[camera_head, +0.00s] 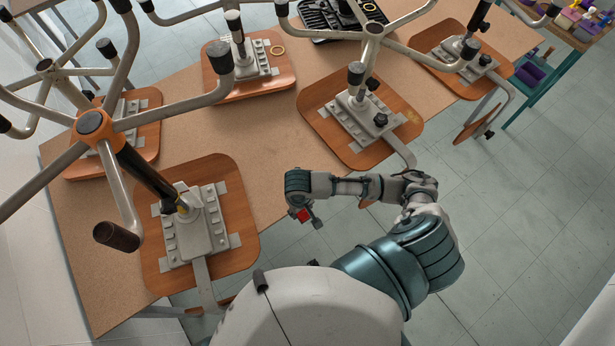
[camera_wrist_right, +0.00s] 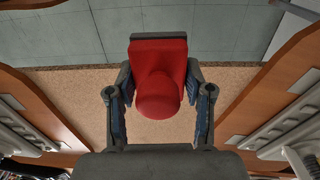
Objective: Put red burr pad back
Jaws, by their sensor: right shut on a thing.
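My right gripper (camera_head: 308,219) is over the tabletop near its front edge, between two stripped chair seats. In the right wrist view the gripper (camera_wrist_right: 160,88) is shut on the red burr pad (camera_wrist_right: 160,75), which sits between its two fingers. The pad has a rounded red body and a dark flat strip along its far edge. In the head view the pad (camera_head: 303,215) is a small red patch at the fingertips. My left gripper is not in view.
Several upturned chairs with wooden seats (camera_head: 240,240) and metal legs stand on the brown table (camera_head: 95,270). A black tool tray (camera_head: 325,18) lies at the back. A teal-framed shelf (camera_head: 540,85) with bottles is at the far right. Bare tabletop lies between the seats.

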